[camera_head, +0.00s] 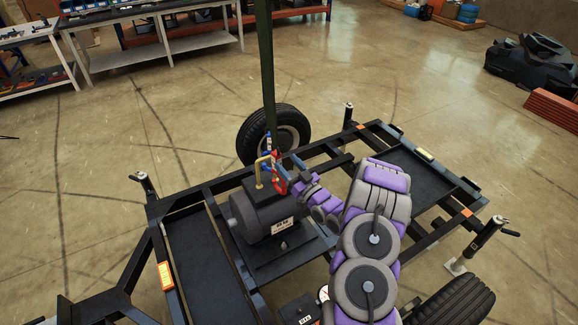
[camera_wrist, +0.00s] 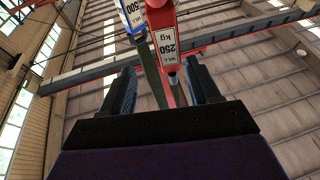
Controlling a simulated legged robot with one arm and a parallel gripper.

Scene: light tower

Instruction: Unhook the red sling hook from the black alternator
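The black alternator (camera_head: 262,217) sits on a plate in the middle of the dark trailer frame. A brass-coloured lifting bracket (camera_head: 260,170) stands on its top. The red sling hook (camera_head: 279,180) hangs at this bracket, beside a blue hook piece (camera_head: 268,143) under a green sling (camera_head: 266,70). My gripper (camera_head: 288,168) is just right of the red hook. In the wrist view my gripper (camera_wrist: 162,72) is open, and the red hook (camera_wrist: 163,18), labelled 250 kg, shows between and beyond its fingers. The blue piece (camera_wrist: 131,14) is to its left. Finger contact and the hook's seating cannot be told.
The trailer frame (camera_head: 330,150) has upright jack posts (camera_head: 348,115) at its corners. A wheel (camera_head: 273,132) stands behind the alternator. Workbenches (camera_head: 160,50) line the back left. A black bulky object (camera_head: 530,65) lies at the far right. Floor around the trailer is mostly clear.

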